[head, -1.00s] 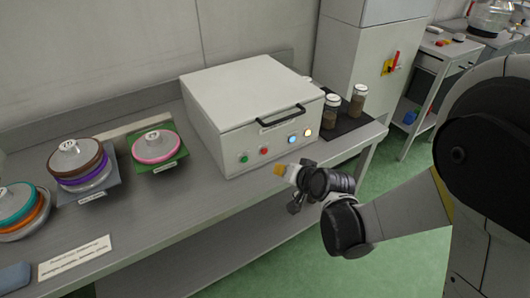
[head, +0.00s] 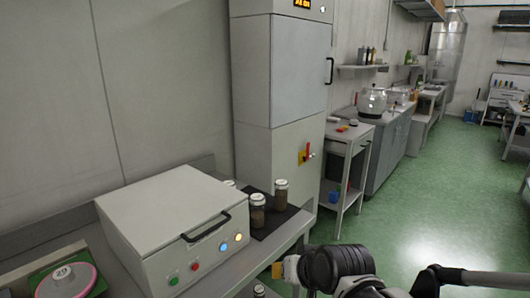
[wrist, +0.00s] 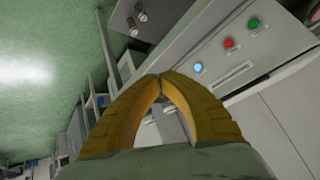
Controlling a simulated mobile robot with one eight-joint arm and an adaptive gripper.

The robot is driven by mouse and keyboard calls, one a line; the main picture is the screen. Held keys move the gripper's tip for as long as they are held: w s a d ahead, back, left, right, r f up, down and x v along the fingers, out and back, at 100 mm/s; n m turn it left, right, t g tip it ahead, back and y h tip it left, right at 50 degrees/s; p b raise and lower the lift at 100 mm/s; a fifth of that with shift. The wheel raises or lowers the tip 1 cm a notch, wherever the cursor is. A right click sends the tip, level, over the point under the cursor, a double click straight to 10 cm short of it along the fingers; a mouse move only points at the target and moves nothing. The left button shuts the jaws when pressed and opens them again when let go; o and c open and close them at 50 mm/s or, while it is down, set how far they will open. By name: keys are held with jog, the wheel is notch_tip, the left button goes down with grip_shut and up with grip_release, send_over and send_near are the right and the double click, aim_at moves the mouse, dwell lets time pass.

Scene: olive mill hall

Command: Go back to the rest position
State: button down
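My gripper (wrist: 162,77) shows in the wrist view with its two yellow fingers curved together, the tips meeting and nothing seen between them. In the head view its yellow end (head: 278,269) is at the bottom, right of and below the white box machine (head: 175,215), apart from it. My dark arm links run off to the lower right. The machine's lid is down; its panel with red, green and lit buttons also shows in the wrist view (wrist: 215,62).
Jars with white lids (head: 281,194) stand on a dark mat (head: 268,224) beside the machine. A pink-rimmed lidded dish (head: 68,281) is at lower left. A tall grey cabinet (head: 287,80) stands behind. Green floor (head: 425,215) is open to the right.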

jog(key=s+d+r+m+g+h, duration=0.1)
jog(key=s+d+r+h, duration=0.1)
jog(key=s+d, duration=1.2)
jog(key=shift+s+d+r+h, duration=0.2)
jog(key=shift+d+h, duration=0.35)
jog(key=shift+h, duration=0.35)
